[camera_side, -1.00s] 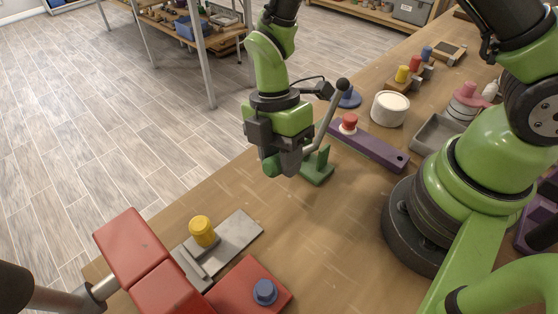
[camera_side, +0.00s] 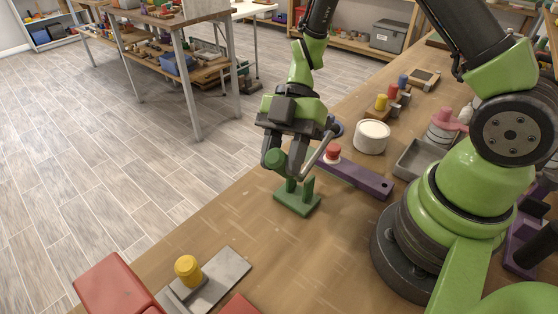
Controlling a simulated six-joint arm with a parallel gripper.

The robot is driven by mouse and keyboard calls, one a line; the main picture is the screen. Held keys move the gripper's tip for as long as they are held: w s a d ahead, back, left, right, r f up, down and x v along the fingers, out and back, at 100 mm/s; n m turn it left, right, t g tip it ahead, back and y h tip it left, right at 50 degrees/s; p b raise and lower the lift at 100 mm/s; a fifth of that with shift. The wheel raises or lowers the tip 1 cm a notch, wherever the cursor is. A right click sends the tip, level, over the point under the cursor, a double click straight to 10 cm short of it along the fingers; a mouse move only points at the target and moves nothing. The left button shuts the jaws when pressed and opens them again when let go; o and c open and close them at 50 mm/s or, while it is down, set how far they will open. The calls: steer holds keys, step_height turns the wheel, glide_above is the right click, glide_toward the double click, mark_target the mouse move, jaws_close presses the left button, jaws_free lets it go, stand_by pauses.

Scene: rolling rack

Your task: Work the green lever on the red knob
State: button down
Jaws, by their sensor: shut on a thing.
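The green lever's base (camera_side: 297,203) stands on the wooden bench with short green uprights. A rounded green end (camera_side: 274,160) shows just left of them, among the dark fingers of my gripper (camera_side: 287,163). My gripper is above the base and shut on the lever; its grip is partly hidden by the fingers. A slanted grey rod (camera_side: 313,155) rises to the right of the gripper, and I cannot tell what it joins. The red knob (camera_side: 333,153) sits on a purple bar (camera_side: 362,180) to the right, apart from my gripper.
A white round container (camera_side: 372,137), a grey tray (camera_side: 416,160) and coloured pegs (camera_side: 393,92) lie behind and right. A yellow knob (camera_side: 187,268) on a grey plate (camera_side: 222,280) and a red block (camera_side: 113,287) are in front.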

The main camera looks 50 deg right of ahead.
steer(key=shift+d, duration=0.1)
stand_by(0.3)
steer(key=c, duration=0.8)
jaws_free()
steer(key=v, duration=1)
steer(key=shift+c, duration=0.3)
